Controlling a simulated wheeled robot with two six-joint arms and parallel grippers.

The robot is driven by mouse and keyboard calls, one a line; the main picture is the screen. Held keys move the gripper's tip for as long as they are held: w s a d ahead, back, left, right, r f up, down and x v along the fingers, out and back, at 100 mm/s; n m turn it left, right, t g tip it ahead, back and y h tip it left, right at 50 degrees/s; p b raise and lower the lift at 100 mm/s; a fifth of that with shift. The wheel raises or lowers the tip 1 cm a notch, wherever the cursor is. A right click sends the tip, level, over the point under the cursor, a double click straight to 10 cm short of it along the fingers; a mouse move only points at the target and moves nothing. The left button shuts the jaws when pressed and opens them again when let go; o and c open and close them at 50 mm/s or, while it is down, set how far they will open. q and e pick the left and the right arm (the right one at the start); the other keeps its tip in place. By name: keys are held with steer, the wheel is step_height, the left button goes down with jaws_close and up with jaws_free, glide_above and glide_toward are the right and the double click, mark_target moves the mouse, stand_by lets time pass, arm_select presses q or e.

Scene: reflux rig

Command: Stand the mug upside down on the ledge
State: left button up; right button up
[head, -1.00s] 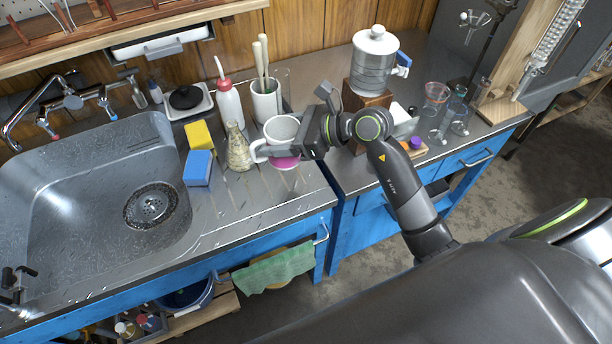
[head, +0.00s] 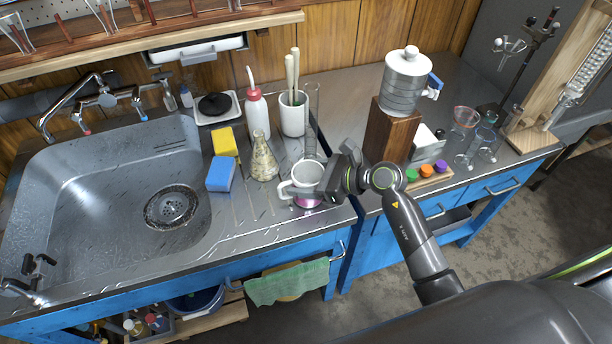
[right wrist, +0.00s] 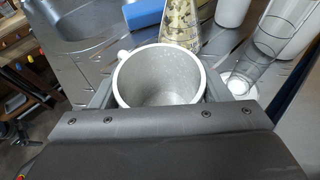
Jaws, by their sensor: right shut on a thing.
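The mug (head: 308,172) is white with pink near its base. In the head view it is over the front right part of the steel drainboard (head: 240,212), near the worktop's front edge. Its mouth faces up and its handle points left. My right gripper (head: 306,190) is shut on the mug, with its fingers on either side of the wall. The right wrist view looks into the mug's empty mouth (right wrist: 160,80) between the fingers. I cannot tell whether its base touches the board. My left gripper is not in view.
Behind the mug stand a conical flask (head: 263,160), a tall glass cylinder (head: 311,115) and a white pot of pestles (head: 293,118). Blue (head: 220,174) and yellow (head: 224,141) sponges lie left, beside the sink (head: 110,220). A wooden block (head: 390,135) bearing a dispenser stands right.

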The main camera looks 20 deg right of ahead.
steer(key=shift+f, duration=0.2)
steer(key=o, duration=1.2)
steer(key=shift+c, duration=0.2)
steer(key=shift+r, duration=0.2)
steer(key=shift+d+r, duration=0.1)
steer(key=v, duration=1.1)
steer(key=shift+s+d+b, duration=0.25)
steer(key=shift+s+b, duration=0.05)
steer(key=shift+s, duration=0.05)
steer(key=shift+r, duration=0.15)
